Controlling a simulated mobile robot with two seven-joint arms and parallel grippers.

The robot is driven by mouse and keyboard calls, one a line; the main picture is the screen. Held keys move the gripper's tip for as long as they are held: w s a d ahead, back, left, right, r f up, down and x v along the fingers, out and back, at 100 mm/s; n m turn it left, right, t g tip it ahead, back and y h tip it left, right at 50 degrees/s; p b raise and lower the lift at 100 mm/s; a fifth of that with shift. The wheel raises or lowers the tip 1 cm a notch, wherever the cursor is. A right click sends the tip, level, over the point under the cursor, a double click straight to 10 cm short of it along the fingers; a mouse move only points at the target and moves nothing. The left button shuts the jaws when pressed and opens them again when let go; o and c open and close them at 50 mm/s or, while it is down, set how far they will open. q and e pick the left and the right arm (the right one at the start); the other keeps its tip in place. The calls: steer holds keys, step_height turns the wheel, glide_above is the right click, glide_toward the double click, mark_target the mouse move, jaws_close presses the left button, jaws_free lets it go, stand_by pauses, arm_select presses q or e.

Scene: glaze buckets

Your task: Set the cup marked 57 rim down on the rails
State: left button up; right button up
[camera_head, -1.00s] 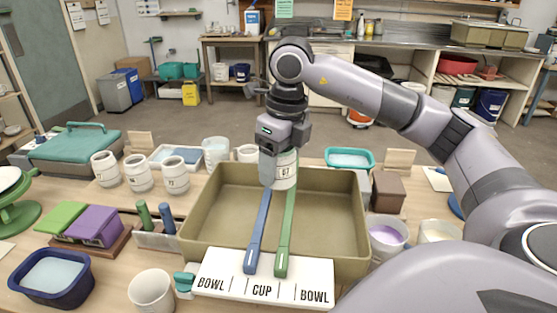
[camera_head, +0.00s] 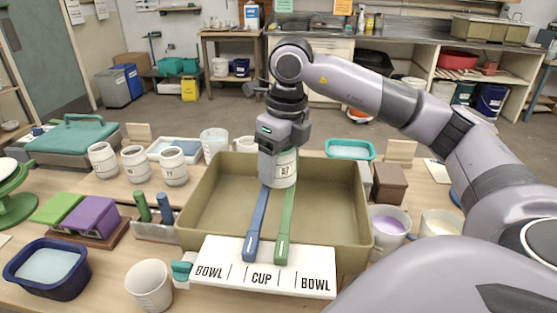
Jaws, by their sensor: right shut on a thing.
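The white cup marked 57 (camera_head: 286,169) is in my right gripper (camera_head: 277,165), above the far end of the rails over the olive basin. The rails are a blue strip (camera_head: 257,225) and a green strip (camera_head: 285,225) running front to back across the basin (camera_head: 330,208). A white board reading BOWL, CUP, BOWL (camera_head: 262,270) stands at their near end. Whether the cup touches the rails cannot be told. My left gripper is not in view.
Several white cups (camera_head: 137,168) stand at the back left. A teal-rimmed tub (camera_head: 350,150) and a brown block (camera_head: 390,184) are behind right. Buckets with purple (camera_head: 388,232) and cream contents stand right of the basin. A navy tub (camera_head: 47,265) and white cup (camera_head: 149,285) are front left.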

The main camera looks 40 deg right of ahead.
steer(key=shift+f, duration=0.3)
stand_by(0.5)
steer(key=o, duration=1.3)
steer(key=shift+c, duration=0.2)
steer(key=shift+s+d+r, duration=0.1)
steer(key=shift+s+r, duration=0.1)
steer(key=shift+r, duration=1.6)
steer(key=shift+s+r, duration=0.2)
steer(key=shift+r, duration=1.6)
